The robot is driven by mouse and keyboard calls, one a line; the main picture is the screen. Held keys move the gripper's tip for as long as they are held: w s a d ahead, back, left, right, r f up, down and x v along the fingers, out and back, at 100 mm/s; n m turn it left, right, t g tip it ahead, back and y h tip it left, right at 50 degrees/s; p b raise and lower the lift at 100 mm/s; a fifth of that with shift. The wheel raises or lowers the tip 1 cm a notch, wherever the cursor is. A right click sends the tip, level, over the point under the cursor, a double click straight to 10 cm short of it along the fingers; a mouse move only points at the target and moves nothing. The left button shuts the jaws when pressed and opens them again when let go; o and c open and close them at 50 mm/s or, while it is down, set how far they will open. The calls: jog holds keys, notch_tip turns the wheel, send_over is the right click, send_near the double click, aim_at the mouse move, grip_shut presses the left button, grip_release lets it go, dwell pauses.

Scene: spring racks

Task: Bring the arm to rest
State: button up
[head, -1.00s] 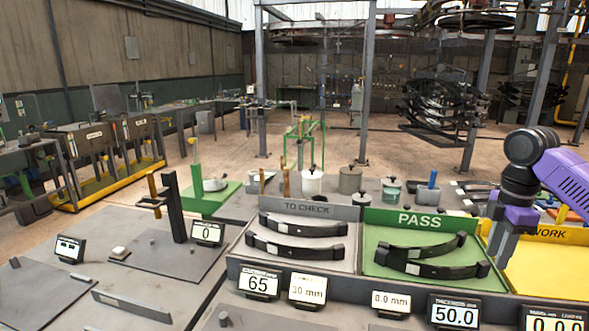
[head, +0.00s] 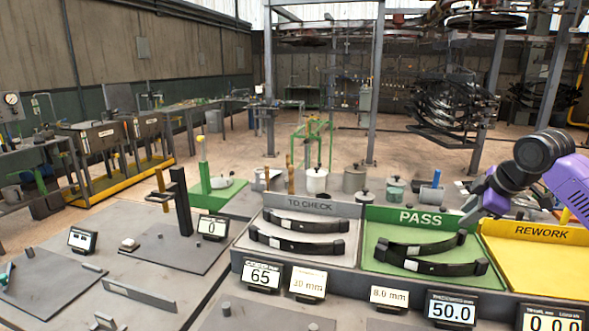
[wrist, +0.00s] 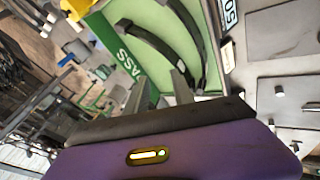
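My purple arm comes in from the right in the head view, with my gripper (head: 470,205) held in the air near the right end of the PASS sign. In the wrist view my gripper (wrist: 160,88) has two grey fingers standing apart with nothing between them, so it is open and empty. The green PASS tray (head: 375,255) lies beyond the fingers in the wrist view (wrist: 112,15) and holds two dark curved leaf springs (head: 425,255). The gripper touches nothing that I can see.
The grey TO CHECK tray (head: 270,258) holds two more curved springs. The yellow REWORK tray (head: 530,265) looks empty where visible. Small displays (head: 452,308) line the front edge. Pots (head: 316,180) stand behind the trays. The air above the trays is clear.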

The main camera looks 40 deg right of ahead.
jog(key=w+a+r+m+t, duration=0.35)
jog(key=w+a+t, duration=0.55)
jog(key=w, duration=0.6)
jog(key=a+m+t+h, duration=0.35)
jog(key=a+m, duration=0.25)
jog(key=a, duration=0.9)
jog(key=s+a+f+n+g+y, duration=0.1)
jog(key=s+a+f+y, duration=0.1)
jog(key=s+a+f, duration=0.5)
jog(key=s+a+f+n+g+y, duration=0.1)
jog(key=s+a+f+n+y, duration=0.1)
jog(key=s+a+f, duration=0.5)
jog(key=s+a+f+n+g+y, duration=0.1)
jog(key=s+a+f, duration=0.5)
jog(key=s+a, duration=0.9)
jog(key=s+y, duration=0.1)
jog(key=s, duration=0.8)
jog(key=shift+s+a+f+g+y, duration=0.15)
jog(key=shift+s+f+g+y, duration=0.2)
jog(key=shift+s+f, duration=0.05)
